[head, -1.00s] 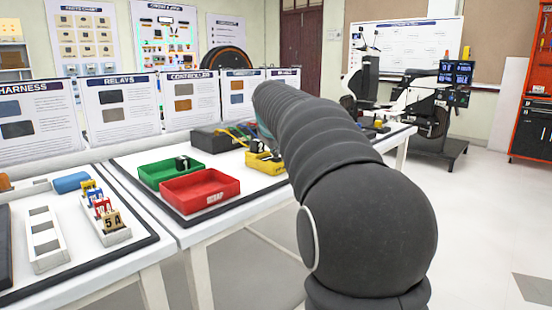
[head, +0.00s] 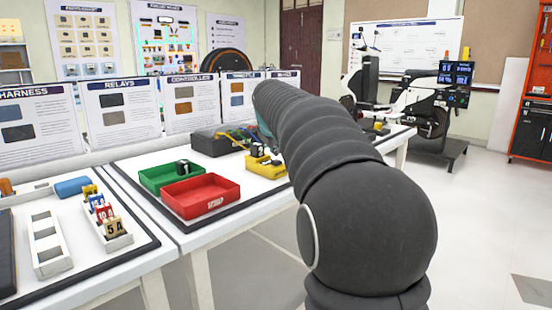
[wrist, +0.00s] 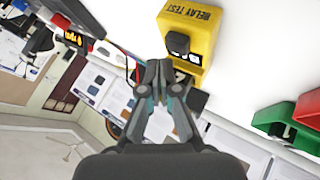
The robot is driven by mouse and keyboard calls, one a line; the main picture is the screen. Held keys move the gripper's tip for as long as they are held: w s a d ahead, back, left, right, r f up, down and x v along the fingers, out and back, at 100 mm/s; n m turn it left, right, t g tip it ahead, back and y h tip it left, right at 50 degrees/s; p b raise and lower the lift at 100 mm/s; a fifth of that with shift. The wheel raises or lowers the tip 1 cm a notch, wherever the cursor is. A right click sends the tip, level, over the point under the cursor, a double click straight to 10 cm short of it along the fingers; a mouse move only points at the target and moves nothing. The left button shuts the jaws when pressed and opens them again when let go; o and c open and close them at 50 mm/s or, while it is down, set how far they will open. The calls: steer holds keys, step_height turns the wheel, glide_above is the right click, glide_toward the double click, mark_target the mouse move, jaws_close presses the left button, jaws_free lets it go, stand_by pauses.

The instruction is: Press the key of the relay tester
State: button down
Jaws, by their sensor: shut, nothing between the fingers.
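The yellow relay tester (head: 254,162) stands on the right-hand table in the head view, partly hidden behind my arm. A black block shows on top of it. In the wrist view the tester (wrist: 203,22) is at the top centre, with its "RELAY TEST" label and a dark block (wrist: 178,43) on its face. My gripper (wrist: 162,66) is shut and empty, its tips by the tester's lower left edge in that view. I cannot tell whether they touch it. The key is not clearly distinguishable. My gripper is hidden in the head view.
A red scrap bin (head: 233,187) and a green bin (head: 150,177) holding a black relay stand left of the tester. A dark box (head: 208,144) with coloured wires is behind. A white fuse holder (head: 121,240) is on the left table. Display boards line the back.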

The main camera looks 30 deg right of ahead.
steer(key=shift+r, duration=0.1)
step_height(320, 180, up, 5)
steer(key=p, duration=0.4)
steer(key=shift+p, duration=0.3)
stand_by(0.7)
steer(key=y, duration=0.1)
glide_toward(276, 162)
steer(key=s+a, duration=0.3)
steer(key=a, duration=0.1)
steer(key=s+a+f+m+g+y, duration=0.1)
steer(key=s+a+f, duration=0.15)
steer(key=s, duration=0.25)
steer(key=s+a+f+m+y, duration=0.1)
steer(key=s+a+f, duration=0.15)
steer(key=s, duration=0.25)
steer(key=s+a+f, duration=0.3)
steer(key=s+f, duration=0.3)
steer(key=s, duration=0.2)
steer(key=s+a+f+m+g+y, duration=0.1)
steer(key=s+a+f, duration=0.3)
steer(key=s+f, duration=0.3)
steer(key=s, duration=0.2)
steer(key=shift+s+a+f+g, duration=0.15)
steer(key=shift+s+f+g, duration=0.05)
steer(key=shift+s+g, duration=0.1)
